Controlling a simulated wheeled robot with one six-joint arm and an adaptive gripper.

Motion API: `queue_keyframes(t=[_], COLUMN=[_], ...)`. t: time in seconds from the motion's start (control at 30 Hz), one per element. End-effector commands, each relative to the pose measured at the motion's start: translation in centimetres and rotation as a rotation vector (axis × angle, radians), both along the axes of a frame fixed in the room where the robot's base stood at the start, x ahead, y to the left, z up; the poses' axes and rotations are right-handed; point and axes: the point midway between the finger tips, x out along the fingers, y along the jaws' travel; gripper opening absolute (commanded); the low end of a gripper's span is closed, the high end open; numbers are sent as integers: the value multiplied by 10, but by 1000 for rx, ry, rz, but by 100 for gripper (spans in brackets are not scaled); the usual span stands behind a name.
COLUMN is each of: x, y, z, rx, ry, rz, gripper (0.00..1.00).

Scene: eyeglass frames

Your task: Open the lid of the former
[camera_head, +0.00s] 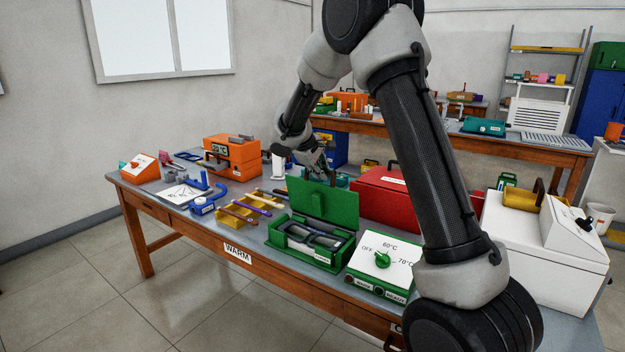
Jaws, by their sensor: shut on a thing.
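The former (308,252) is a green box near the front edge of the workbench, with a small white label at its front right corner. Its green lid (322,203) stands raised and nearly upright at the back of the box. The inside shows, with dark, lens-like shapes in it. My gripper (328,177) is at the top edge of the lid, reaching down from behind it, and is shut on the lid. The fingertips are small and partly hidden, so the exact grip point is unclear.
A white panel with a green knob (382,259) stands right of the former. A red box (386,196) is behind it. A yellow rack (236,217) with several sticks lies left. A white box (535,245) fills the right end. My arm crosses above the bench's right half.

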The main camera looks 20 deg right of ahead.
Motion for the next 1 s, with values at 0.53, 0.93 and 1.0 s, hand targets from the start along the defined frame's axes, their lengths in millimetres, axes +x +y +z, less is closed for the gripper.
queue_keyframes(t=[0.53, 0.93, 1.0], x=[20, 20, 20], y=[-28, -28, -28], z=[0, 0, 0], rx=[-3, -2, -2], ry=[1, 1, 1], rz=[0, 0, 0], gripper=[0, 17, 29])
